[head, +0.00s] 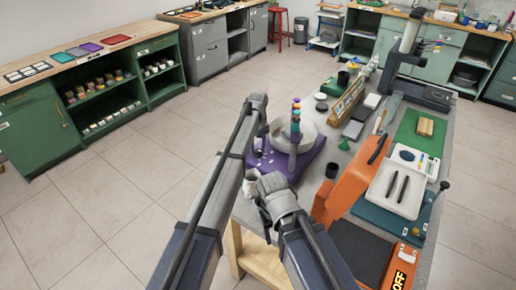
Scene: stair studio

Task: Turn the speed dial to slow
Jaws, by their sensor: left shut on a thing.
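A purple machine base (309,160) stands at the left end of the grey workbench, with a pale round bowl (309,132) and a post of coloured rings (295,117) on it. Small white marks show on its left part. My left arm comes in from the lower left and bends down at its elbow. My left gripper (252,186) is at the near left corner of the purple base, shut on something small. What it holds is hidden, and I cannot make out the speed dial or its setting.
An orange case (350,185) stands close to the right, beside a white tray with dark tools (400,187). A dark cup (332,170) and a small green cone (344,144) stand near the base. Open tiled floor (130,200) lies left of the bench.

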